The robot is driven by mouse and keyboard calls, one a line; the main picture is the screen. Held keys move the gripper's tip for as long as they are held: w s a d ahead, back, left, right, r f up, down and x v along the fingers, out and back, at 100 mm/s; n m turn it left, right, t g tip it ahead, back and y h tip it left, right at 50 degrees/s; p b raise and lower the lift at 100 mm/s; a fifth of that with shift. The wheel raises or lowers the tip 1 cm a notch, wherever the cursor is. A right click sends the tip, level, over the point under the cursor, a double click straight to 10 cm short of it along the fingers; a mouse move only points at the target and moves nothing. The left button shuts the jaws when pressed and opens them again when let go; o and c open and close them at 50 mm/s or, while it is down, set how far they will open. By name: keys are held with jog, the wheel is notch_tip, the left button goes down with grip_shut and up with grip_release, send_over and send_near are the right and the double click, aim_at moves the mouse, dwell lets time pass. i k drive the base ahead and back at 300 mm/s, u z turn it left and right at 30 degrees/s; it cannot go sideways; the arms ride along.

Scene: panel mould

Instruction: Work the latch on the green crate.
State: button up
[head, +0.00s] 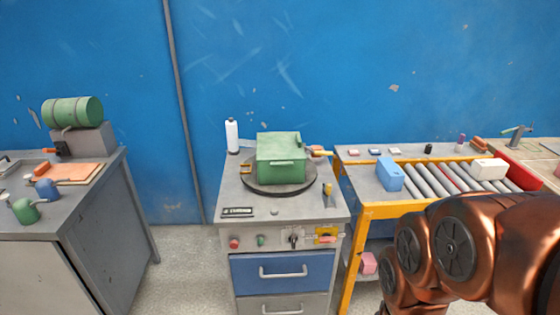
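My copper-coloured arm fills the lower right, well apart from the crate. My gripper is out of view.
A white bottle (232,136) stands behind left of the crate. A yellow-handled tool (328,189) lies front right. The bench front carries knobs and a blue drawer (283,271). A yellow-framed roller table (372,211) adjoins on the right. Floor is clear on the left.

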aim_at(316, 152)
jog(key=z, duration=0.2)
jog(key=k, duration=0.35)
jog(key=u, duration=0.95)
jog(key=i, duration=1.4)
jog(key=z, duration=0.55)
